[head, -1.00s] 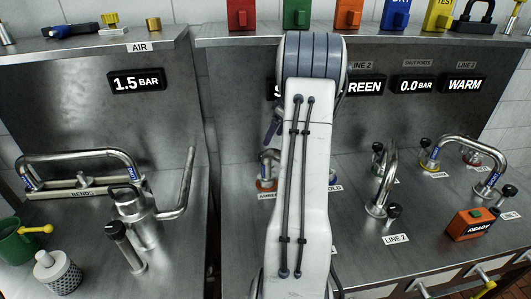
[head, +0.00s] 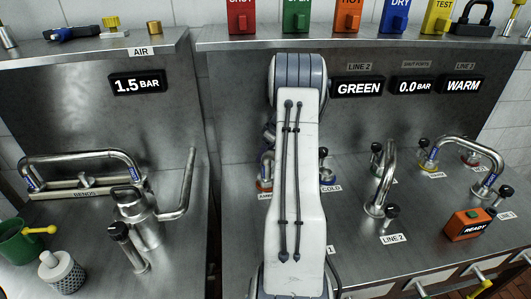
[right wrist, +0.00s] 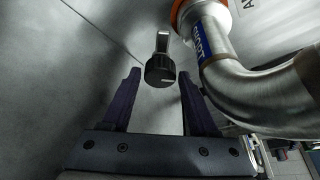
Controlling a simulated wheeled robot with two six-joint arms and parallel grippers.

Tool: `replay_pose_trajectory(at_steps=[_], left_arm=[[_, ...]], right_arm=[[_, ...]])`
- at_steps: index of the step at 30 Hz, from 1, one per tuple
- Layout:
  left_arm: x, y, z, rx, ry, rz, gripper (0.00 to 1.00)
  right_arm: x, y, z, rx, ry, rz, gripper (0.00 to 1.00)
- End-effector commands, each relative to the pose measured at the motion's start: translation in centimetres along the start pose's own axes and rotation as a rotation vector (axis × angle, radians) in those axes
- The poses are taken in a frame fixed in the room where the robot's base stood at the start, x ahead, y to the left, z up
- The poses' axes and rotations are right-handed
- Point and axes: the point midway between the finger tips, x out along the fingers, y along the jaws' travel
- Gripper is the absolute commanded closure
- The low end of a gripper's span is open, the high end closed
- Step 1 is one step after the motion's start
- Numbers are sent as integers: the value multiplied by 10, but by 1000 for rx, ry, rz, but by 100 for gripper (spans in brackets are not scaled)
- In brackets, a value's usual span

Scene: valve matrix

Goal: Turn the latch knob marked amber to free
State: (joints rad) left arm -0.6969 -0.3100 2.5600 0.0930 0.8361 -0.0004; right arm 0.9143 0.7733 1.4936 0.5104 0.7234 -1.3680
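The amber label (head: 265,196) shows partly in the head view, below an orange-based port (head: 264,184), left of my right arm. My right arm hides most of that spot and its gripper. In the right wrist view a black round knob (right wrist: 160,70) with a metal stem stands between the fingertips of my right gripper (right wrist: 159,74). The fingers are open, with a gap on both sides of the knob. The knob's own marking is not readable. My left gripper is not in view.
A bent steel pipe (right wrist: 245,85) with a blue SHORT band and an orange collar runs close to the right finger. The cold label (head: 331,188) and a black knob (head: 323,153) stand right of my arm. Displays (head: 358,87) line the back panel.

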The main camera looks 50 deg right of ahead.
Motion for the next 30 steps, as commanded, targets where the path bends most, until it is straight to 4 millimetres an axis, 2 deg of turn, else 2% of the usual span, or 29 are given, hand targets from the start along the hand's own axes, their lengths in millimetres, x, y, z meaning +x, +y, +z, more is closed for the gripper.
replay_pose_trajectory(at_steps=[1, 3, 4, 11, 16, 24, 30], left_arm=[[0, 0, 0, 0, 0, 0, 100], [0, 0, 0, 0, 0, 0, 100], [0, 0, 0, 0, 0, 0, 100], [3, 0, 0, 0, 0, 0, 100], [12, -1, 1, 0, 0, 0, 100], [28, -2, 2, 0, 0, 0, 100], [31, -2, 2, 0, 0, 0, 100]], right_arm=[[0, 0, 0, 0, 0, 0, 63], [0, 0, 0, 0, 0, 0, 90], [0, 0, 0, 0, 0, 0, 100], [0, 0, 0, -13, 0, -6, 100], [2, 1, 1, -71, 1, -28, 100], [2, 3, 0, -249, 1, -101, 100], [0, 3, -1, -391, 1, -161, 100]])
